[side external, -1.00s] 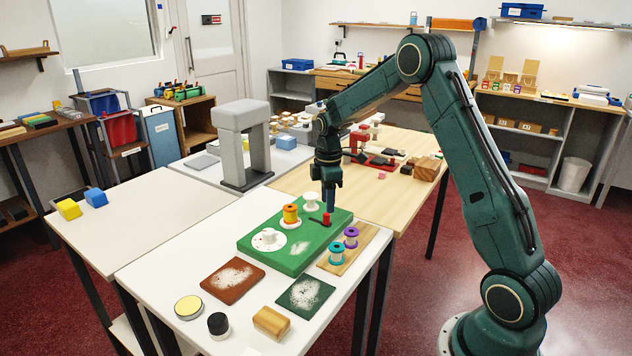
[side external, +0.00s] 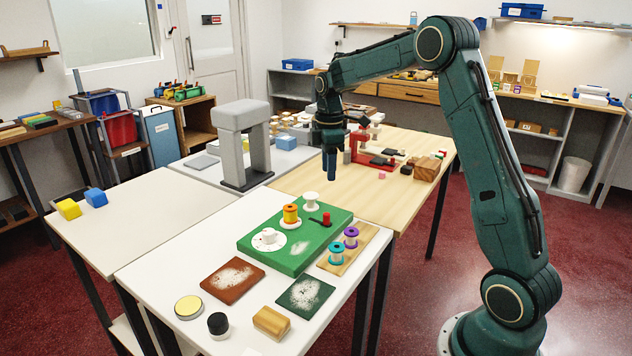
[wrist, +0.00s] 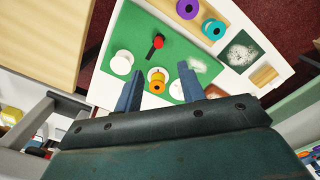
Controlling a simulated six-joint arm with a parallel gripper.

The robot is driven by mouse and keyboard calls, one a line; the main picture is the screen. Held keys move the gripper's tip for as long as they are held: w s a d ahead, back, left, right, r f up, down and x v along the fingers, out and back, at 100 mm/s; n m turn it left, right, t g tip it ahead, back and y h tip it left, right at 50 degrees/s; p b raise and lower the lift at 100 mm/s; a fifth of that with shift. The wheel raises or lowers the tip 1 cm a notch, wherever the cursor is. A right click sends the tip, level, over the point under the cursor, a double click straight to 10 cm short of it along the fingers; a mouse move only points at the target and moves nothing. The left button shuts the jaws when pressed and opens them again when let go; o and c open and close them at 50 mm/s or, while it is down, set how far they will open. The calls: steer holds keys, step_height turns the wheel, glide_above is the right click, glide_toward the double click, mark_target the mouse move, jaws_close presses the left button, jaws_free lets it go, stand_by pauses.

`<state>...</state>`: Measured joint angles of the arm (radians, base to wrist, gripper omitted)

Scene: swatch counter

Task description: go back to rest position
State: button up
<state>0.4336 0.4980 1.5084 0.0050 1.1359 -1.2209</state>
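My gripper (side external: 331,166) hangs pointing down above the far edge of the green board (side external: 268,258), clear of everything on it. In the wrist view my gripper (wrist: 160,92) has its two fingers apart with nothing held between them. A wooden strip (side external: 352,256) beside the board holds a purple spool (side external: 351,238) and a teal spool (side external: 337,253).
A brown swatch (side external: 232,278), a dark green swatch (side external: 305,295), a wooden block (side external: 271,322), a black-capped jar (side external: 218,326) and a round tin (side external: 188,307) lie on the near table. A grey arch (side external: 241,145) stands at left. A red device (side external: 371,152) stands behind my gripper.

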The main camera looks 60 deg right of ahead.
steer(key=s+a+r+m+t, duration=0.3)
steer(key=s+a+r+m, duration=0.1)
steer(key=s+a+r, duration=0.8)
steer(key=s+a+f+m+t, duration=0.1)
steer(key=s+a+f+m, duration=0.1)
steer(key=s+a, duration=0.2)
steer(key=s+a+f+m+t, duration=0.1)
steer(key=s+a+m, duration=0.2)
steer(key=s, duration=0.8)
steer(key=shift+a+f+t, duration=0.3)
steer(key=shift+a+f, duration=0.1)
steer(key=shift+a, duration=0.55)
